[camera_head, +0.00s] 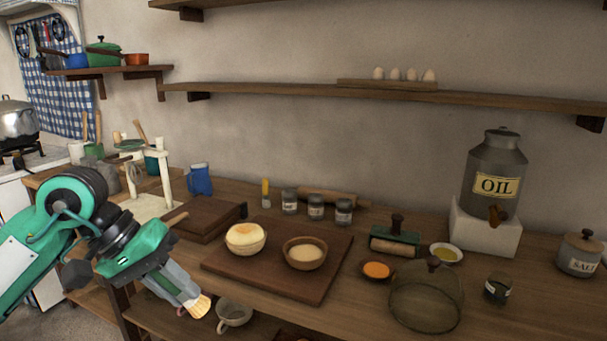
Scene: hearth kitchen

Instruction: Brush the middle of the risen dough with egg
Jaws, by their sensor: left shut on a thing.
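My left gripper (176,288) is shut on a brush, low at the left in front of the counter's edge. The brush's pale bristles (200,306) point down and right. A round, domed dough (245,233) with a golden top sits in a light bowl on a dark wooden board (316,285). The bristles are apart from it, nearer to me and lower in the picture. A wooden bowl (305,265) with pale contents stands right of it. A small dark dish (377,271) holds something orange, and a white dish (446,254) holds yellowish liquid; I cannot tell which is egg. My right gripper is out of view.
A mesh dome (426,300) and a small dark jar (497,288) stand at the right front. An oil can (495,178) sits on a white block behind. Several jars (315,207) line the back. Eggs (396,74) rest on the shelf.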

